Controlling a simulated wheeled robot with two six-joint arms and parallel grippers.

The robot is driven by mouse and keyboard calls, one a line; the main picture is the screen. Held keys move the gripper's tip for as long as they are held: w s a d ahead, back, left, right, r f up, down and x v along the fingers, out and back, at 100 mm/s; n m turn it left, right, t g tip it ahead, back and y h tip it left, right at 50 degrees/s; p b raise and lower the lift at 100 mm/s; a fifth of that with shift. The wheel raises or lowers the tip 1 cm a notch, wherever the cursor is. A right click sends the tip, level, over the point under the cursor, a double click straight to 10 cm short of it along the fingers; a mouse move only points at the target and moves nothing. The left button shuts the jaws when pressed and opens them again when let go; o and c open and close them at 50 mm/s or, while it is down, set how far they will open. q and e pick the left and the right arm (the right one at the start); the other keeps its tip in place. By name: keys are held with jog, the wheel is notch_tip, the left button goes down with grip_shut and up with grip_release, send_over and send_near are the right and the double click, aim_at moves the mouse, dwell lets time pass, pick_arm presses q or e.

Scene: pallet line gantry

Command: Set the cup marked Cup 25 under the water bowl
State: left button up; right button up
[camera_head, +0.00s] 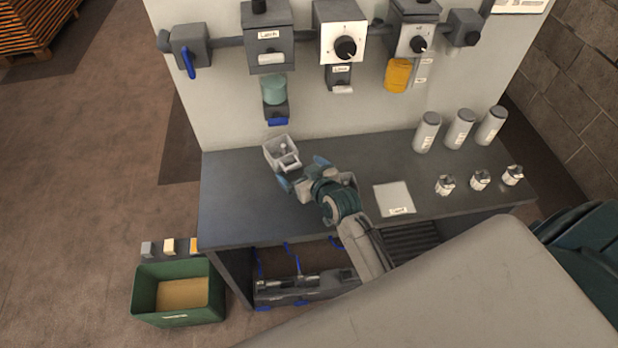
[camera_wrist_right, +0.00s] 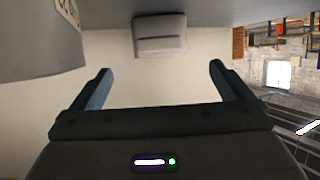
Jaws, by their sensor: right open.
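My right gripper (camera_head: 303,172) is open, low over the dark bench near its back left; in the right wrist view its fingers (camera_wrist_right: 159,76) stand apart with nothing between them. A small light grey open container (camera_head: 282,154) is just beyond the fingers, apparently not gripped. Several small pale labelled pieces stand at the right, among them one (camera_head: 445,185) whose print is too small to read. I cannot tell which thing is Cup 25. A teal round vessel (camera_head: 274,89) hangs on the wall panel above the container; I cannot tell whether it is the water bowl. My left gripper is not in view.
Tall grey cylinders (camera_head: 428,132) stand at the bench's back right. A pale labelled plate (camera_head: 395,198) lies right of my arm. The panel (camera_head: 222,98) carries boxes, knobs and an orange vessel (camera_head: 398,75). A green bin (camera_head: 178,291) is at lower left. The bench's left end is clear.

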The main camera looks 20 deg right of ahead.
jog(key=shift+b+v, duration=0.35)
jog(key=shift+v, duration=1.85)
